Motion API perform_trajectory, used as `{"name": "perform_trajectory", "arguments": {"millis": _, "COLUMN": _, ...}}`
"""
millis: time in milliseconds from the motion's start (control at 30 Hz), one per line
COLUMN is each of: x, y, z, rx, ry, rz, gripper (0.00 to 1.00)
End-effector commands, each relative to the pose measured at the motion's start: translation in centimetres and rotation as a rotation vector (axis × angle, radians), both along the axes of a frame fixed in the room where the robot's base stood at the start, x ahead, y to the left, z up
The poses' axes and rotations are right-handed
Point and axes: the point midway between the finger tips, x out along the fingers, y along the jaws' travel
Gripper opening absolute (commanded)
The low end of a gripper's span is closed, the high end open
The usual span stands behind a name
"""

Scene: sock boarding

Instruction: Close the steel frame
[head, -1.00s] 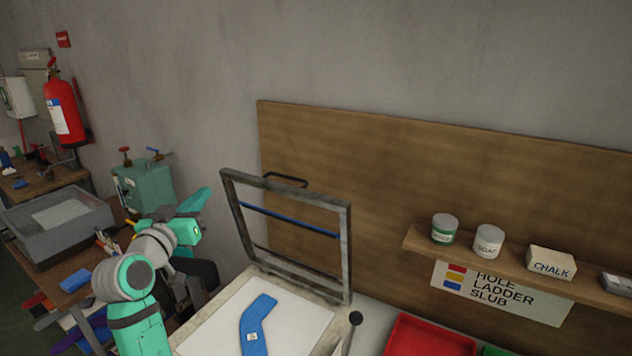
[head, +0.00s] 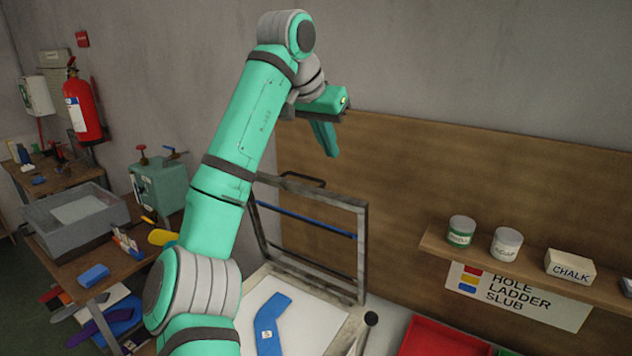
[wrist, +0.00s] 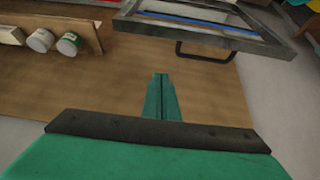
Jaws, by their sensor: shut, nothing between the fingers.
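The steel frame (head: 362,240) stands raised, tilted up on its hinge side behind the white board, in the head view. A blue bar crosses it and a black handle (head: 303,180) sticks out at its top edge. A blue sock (head: 268,325) lies flat on the white board (head: 312,318) in front of it. My gripper (head: 328,150) is up above the frame's top, shut and empty, apart from the frame. In the wrist view my gripper's fingers (wrist: 161,98) are together; the frame (wrist: 215,40) and its handle (wrist: 205,57) show beyond them to the upper right.
A shelf (head: 520,270) at the right carries a green jar (head: 461,231), a white jar (head: 506,243) and a chalk box (head: 570,267). A red tray (head: 440,340) is at the front right. A wooden backboard (head: 480,160) stands behind the frame. A grey basin (head: 75,217) is at left.

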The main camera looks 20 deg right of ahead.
Motion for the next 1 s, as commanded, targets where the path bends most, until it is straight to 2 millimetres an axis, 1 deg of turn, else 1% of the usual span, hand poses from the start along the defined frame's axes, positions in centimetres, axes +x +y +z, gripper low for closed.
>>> {"name": "perform_trajectory", "arguments": {"millis": 100, "x": -0.7, "y": -0.4, "z": 0.6, "rx": 0.037, "ry": 0.014, "rz": 0.002, "gripper": 0.0}}
{"name": "perform_trajectory", "arguments": {"millis": 167, "x": -0.8, "y": -0.5, "z": 0.5, "rx": 0.044, "ry": 0.019, "rz": 0.003, "gripper": 0.0}}
{"name": "perform_trajectory", "arguments": {"millis": 267, "x": -0.6, "y": -0.8, "z": -0.2, "rx": 0.048, "ry": 0.021, "rz": 0.004, "gripper": 0.0}}
{"name": "perform_trajectory", "arguments": {"millis": 367, "x": -0.2, "y": -1.3, "z": -1.4, "rx": 0.046, "ry": 0.021, "rz": 0.003, "gripper": 0.0}}
{"name": "perform_trajectory", "arguments": {"millis": 767, "x": 2.0, "y": -4.1, "z": -7.9, "rx": 0.045, "ry": 0.02, "rz": 0.003, "gripper": 0.0}}
{"name": "perform_trajectory", "arguments": {"millis": 800, "x": 2.1, "y": -4.2, "z": -8.3, "rx": 0.044, "ry": 0.02, "rz": 0.004, "gripper": 0.0}}
{"name": "perform_trajectory", "arguments": {"millis": 867, "x": 1.6, "y": -3.2, "z": -8.2, "rx": 0.044, "ry": 0.016, "rz": 0.005, "gripper": 0.0}}
{"name": "perform_trajectory", "arguments": {"millis": 1000, "x": 0.5, "y": -2.0, "z": -8.5, "rx": 0.045, "ry": 0.017, "rz": 0.005, "gripper": 0.0}}
